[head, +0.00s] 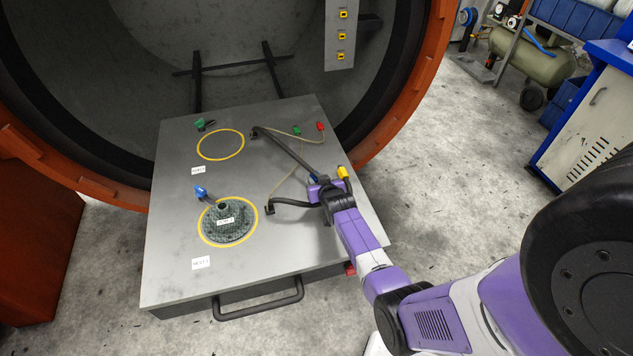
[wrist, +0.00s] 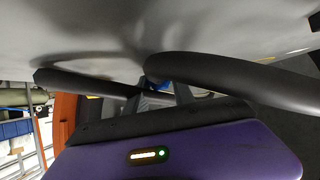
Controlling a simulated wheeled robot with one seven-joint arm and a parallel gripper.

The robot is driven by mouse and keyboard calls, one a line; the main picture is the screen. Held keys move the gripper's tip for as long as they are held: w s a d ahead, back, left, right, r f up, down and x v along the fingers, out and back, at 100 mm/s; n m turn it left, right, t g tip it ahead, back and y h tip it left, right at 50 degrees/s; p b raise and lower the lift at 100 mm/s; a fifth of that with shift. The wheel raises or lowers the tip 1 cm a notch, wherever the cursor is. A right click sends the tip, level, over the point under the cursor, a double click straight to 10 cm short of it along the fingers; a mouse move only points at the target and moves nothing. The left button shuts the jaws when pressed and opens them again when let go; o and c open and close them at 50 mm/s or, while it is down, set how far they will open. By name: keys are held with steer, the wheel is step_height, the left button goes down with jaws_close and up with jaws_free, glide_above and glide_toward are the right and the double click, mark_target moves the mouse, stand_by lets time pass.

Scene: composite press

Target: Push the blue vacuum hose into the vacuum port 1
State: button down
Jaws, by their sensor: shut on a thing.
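My gripper (head: 322,200) is at the right side of the grey table, shut on a dark hose (head: 292,203). A small blue patch shows at the gripper, and I take this hose for the blue vacuum hose. In the wrist view my fingers (wrist: 165,94) are between two dark hose lengths; the held end is hidden. A round dark-green part (head: 228,233) lies inside the yellow ring at the front left. It bears a dark round fitting (head: 222,206), perhaps vacuum port 1; I cannot read its label. The gripper is apart from it, to its right.
A blue-ended piece (head: 200,193) lies by the front ring, a green-ended one (head: 204,124) by the empty rear ring (head: 220,145). A second dark hose (head: 288,151) crosses the table. Yellow (head: 344,173) and red (head: 320,126) plugs are near the right edge. The orange-rimmed press mouth stands behind.

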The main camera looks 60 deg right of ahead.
steer(key=shift+r, duration=0.1)
steer(key=shift+r+p, duration=2.05)
steer(key=shift+r, duration=0.4)
